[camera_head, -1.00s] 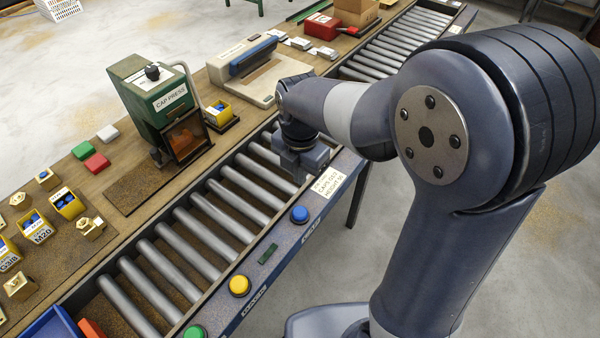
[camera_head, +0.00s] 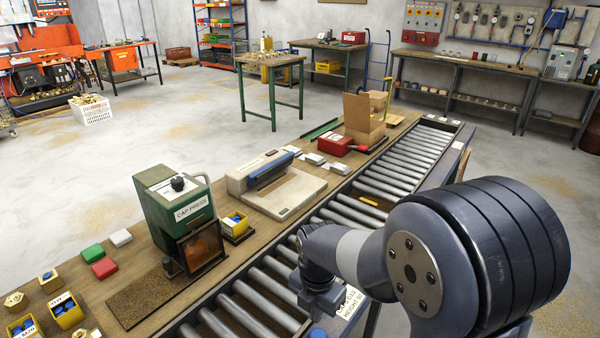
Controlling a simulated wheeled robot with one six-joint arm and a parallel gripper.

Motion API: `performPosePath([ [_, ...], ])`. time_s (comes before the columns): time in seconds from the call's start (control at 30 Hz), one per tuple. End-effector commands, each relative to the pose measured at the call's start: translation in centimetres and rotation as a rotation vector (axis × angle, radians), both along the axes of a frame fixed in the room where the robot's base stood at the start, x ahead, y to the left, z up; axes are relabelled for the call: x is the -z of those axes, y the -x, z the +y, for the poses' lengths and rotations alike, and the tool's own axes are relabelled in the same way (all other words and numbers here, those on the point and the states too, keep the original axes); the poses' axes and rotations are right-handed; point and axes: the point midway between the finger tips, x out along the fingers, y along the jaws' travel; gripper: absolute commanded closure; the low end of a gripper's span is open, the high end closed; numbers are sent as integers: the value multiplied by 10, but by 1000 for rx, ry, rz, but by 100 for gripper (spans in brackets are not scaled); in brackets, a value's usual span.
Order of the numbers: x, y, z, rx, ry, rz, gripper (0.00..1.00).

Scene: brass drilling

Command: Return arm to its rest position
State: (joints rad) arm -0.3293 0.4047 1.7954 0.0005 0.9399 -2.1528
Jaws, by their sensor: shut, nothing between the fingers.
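My arm, dark grey with a pale band, reaches in from the lower right in the head view. My gripper (camera_head: 320,303) hangs at its end over the near side of the roller conveyor (camera_head: 238,315), beside a white label (camera_head: 351,303) on the conveyor's near rail. The gripper is small and dark here; it looks closed, and I see nothing held in it. Part of the rail is hidden behind the arm.
A green cap press (camera_head: 178,215) and a beige machine with a blue bar (camera_head: 272,180) stand on the wooden bench behind the conveyor. A red box (camera_head: 336,145) and cardboard boxes (camera_head: 362,115) stand farther along. Open concrete floor (camera_head: 170,125) lies beyond.

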Motion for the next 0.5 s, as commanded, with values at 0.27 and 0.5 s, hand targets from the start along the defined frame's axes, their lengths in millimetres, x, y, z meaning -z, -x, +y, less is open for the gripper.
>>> performPosePath([
  [0.27,-50,-1,0,2,0,-1,100],
  [0.5,-60,0,0,2,1,2,100],
])
